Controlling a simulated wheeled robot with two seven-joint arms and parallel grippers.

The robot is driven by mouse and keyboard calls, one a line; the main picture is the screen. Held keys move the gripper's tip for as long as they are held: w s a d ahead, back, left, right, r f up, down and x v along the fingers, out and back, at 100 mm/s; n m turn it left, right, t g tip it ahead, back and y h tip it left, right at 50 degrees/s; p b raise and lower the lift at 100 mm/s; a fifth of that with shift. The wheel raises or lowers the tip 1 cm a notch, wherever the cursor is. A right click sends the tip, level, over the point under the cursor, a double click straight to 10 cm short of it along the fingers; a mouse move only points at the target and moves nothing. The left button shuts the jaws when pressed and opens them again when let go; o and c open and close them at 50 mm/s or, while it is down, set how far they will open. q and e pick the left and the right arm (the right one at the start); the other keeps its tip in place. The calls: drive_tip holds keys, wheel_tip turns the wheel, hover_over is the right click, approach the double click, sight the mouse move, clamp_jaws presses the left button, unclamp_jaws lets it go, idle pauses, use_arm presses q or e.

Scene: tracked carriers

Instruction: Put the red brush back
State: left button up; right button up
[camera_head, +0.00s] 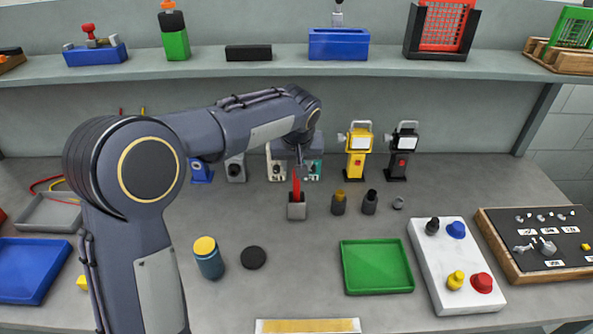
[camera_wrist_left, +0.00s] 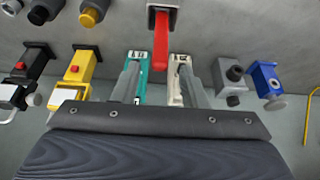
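The red brush (camera_head: 296,184) stands upright in a small grey square holder (camera_head: 297,211) in the middle of the bench. In the left wrist view the red handle (camera_wrist_left: 160,42) points toward my left gripper, and the holder is at the top edge. My left gripper (camera_head: 298,156) is just above the handle. In the wrist view its fingers (camera_wrist_left: 157,72) are apart, with a gap on each side of the handle's near end. I cannot tell how far the handle reaches between them. The brush's lower part is hidden in the holder. My right gripper is not in view.
Yellow (camera_head: 357,147) and black (camera_head: 401,150) devices stand behind the holder at right. Two dark bottles (camera_head: 339,204) are close beside it. A green tray (camera_head: 377,267) lies in front at right, and a blue-green jar (camera_head: 208,260) at left. A shelf (camera_head: 280,68) runs above.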

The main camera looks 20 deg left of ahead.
use_arm(q)
drive_tip(key=a+v, duration=0.1)
drive_tip(key=v, duration=0.7)
drive_tip(key=s+a+f+h, duration=0.1)
drive_tip(key=s+a+h, duration=0.15)
drive_tip(key=s, duration=0.55)
drive_tip(key=s+a+f+h, duration=0.1)
drive_tip(key=s+a, duration=0.3)
drive_tip(key=s, duration=0.3)
drive_tip(key=s+d+f, duration=0.1)
drive_tip(key=s+f, duration=0.3)
drive_tip(key=s, duration=0.4)
drive_tip(key=s+d+f+m+t+h, duration=0.1)
drive_tip(key=s+f, duration=0.3)
drive_tip(key=s, duration=0.4)
drive_tip(key=shift+s+d+m, duration=0.15)
drive_tip(key=shift+d+m, duration=0.15)
drive_tip(key=shift+d, duration=0.05)
drive_tip(key=shift+r+t+h, duration=0.1)
drive_tip(key=shift+t+h, duration=0.15)
drive_tip(key=shift+t, duration=0.05)
